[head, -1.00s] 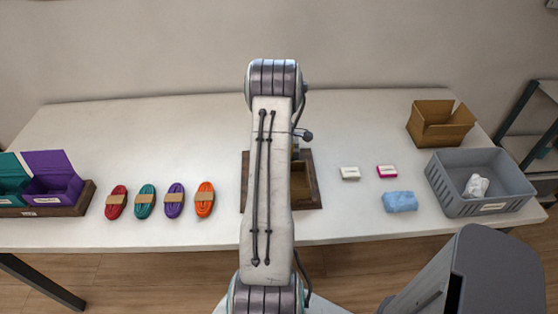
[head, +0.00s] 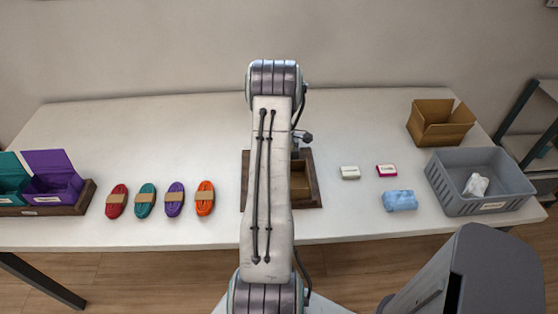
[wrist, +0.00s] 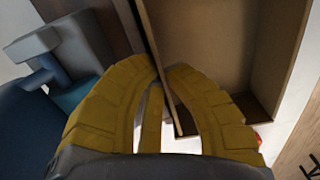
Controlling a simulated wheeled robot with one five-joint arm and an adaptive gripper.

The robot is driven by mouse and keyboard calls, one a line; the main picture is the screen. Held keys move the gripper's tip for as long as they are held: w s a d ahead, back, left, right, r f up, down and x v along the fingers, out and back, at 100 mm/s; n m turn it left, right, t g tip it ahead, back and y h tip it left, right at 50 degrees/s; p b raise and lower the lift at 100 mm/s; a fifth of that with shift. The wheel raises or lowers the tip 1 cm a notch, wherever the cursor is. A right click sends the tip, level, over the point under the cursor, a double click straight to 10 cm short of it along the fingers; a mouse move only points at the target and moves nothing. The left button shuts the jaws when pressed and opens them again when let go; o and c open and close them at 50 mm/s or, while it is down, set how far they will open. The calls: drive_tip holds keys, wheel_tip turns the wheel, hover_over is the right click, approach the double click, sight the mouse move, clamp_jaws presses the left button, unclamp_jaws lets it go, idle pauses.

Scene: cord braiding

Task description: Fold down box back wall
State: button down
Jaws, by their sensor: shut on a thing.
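The open brown box (head: 300,182) sits in a dark wooden tray (head: 315,178) at the middle of the table, mostly hidden behind my arm in the head view. In the wrist view, the box (wrist: 215,45) shows its tan inside at the upper right. A thin box wall (wrist: 157,42), seen nearly edge-on, runs down between the two yellow fingers of my gripper (wrist: 164,70). My gripper is shut on this wall. My gripper is hidden behind the arm in the head view.
Several cord bundles (head: 174,199) lie left of the tray. Teal and purple boxes (head: 52,180) stand at far left. Two small blocks (head: 350,173) and a blue cloth (head: 400,200) lie to the right, before a grey bin (head: 450,195) and an open cardboard box (head: 440,122).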

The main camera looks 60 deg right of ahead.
drive_tip(key=shift+f+b, duration=0.2)
drive_tip(key=shift+b, duration=0.4)
drive_tip(key=shift+f+h+b, duration=0.1)
drive_tip(key=shift+h+b, duration=0.3)
drive_tip(key=shift+b, duration=0.8)
drive_tip(key=shift+s+a+b, duration=0.1)
drive_tip(key=shift+a+b, duration=0.05)
drive_tip(key=shift+b, duration=0.35)
drive_tip(key=shift+s+a+r+t+b, duration=0.1)
drive_tip(key=shift+a+r+t+b, duration=0.15)
drive_tip(key=shift+b, duration=0.6)
drive_tip(key=shift+d, duration=0.1)
drive_tip(key=c, duration=1.2)
unclamp_jaws()
drive_tip(key=shift+c, duration=0.2)
wheel_tip(320, 180, up, 12)
drive_tip(key=a, duration=0.1)
drive_tip(key=shift+s+a, duration=0.2)
drive_tip(key=shift+s, duration=0.15)
